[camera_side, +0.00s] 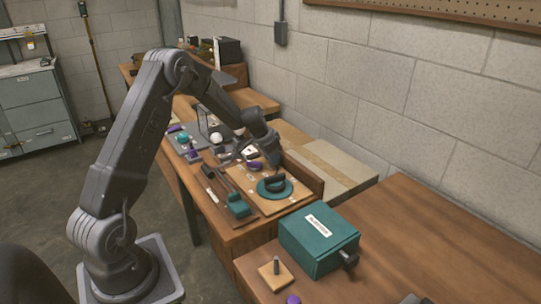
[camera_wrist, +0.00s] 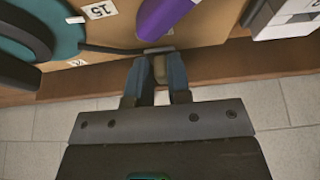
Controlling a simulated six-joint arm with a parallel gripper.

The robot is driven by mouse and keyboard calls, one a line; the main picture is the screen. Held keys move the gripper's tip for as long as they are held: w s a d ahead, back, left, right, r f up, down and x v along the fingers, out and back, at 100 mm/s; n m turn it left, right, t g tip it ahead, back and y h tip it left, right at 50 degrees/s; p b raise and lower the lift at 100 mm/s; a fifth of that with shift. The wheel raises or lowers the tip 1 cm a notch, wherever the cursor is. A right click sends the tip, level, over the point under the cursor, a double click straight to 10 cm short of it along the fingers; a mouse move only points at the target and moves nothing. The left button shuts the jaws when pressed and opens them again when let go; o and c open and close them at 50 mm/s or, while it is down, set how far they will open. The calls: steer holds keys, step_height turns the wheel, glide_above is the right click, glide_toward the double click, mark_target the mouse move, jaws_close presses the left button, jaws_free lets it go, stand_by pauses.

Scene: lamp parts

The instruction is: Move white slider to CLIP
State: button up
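In the side view my gripper (camera_side: 272,160) is over the board, beyond a teal disc. A white block with black parts (camera_wrist: 290,22), possibly the white slider, is at the top right of the wrist view, apart from the fingers. I cannot read a CLIP label in either view.
A purple part (camera_wrist: 165,18) lies just beyond my fingertips. The teal disc with a black handle (camera_side: 274,187) is on the board (camera_side: 290,203). A raised wooden edge (camera_side: 304,176) runs along the wall side. A teal box (camera_side: 318,240) stands on the nearer bench.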

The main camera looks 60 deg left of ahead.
steer(key=o, duration=0.4)
steer(key=shift+d, duration=0.15)
steer(key=shift+o, duration=0.2)
steer(key=v, duration=1.4)
steer(key=shift+w+d, duration=0.1)
steer(key=s+d+r, duration=0.4)
steer(key=d+r, duration=0.2)
steer(key=d, duration=0.5)
steer(key=s+d+r, duration=0.1)
steer(key=s+d, duration=0.6)
steer(key=s, duration=0.3)
steer(key=s+d+r+t, duration=0.1)
steer(key=s+d, duration=0.7)
steer(key=s, duration=0.2)
steer(key=shift+s, duration=0.4)
